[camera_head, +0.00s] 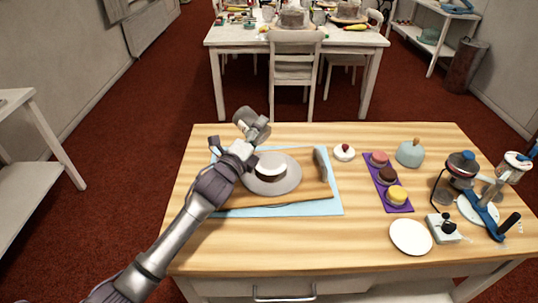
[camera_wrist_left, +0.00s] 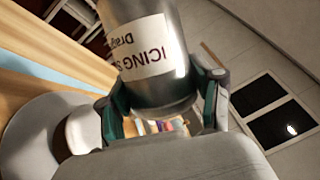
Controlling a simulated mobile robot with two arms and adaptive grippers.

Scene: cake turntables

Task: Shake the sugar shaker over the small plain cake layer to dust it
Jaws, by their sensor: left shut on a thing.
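My left gripper (camera_head: 254,131) is shut on the sugar shaker (camera_head: 243,116), a grey metal can. In the left wrist view the shaker (camera_wrist_left: 148,50) shows a white label with "ICING" on it, between the dark green finger pads. In the head view the shaker is tilted and shows just beyond the cake's upper left. The small plain cake layer (camera_head: 270,165) has a pale top and sits on a grey round turntable (camera_head: 285,183). In the left wrist view the cake (camera_wrist_left: 82,130) is at the lower left, on the turntable (camera_wrist_left: 28,138). No falling sugar is visible.
The turntable stands on a wooden board (camera_head: 316,193) over a light blue mat (camera_head: 328,208). To the right are a purple mat (camera_head: 384,189) with small cakes, a white plate (camera_head: 411,237) and a blue-grey domed pot (camera_head: 410,154). The table's front middle is clear.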

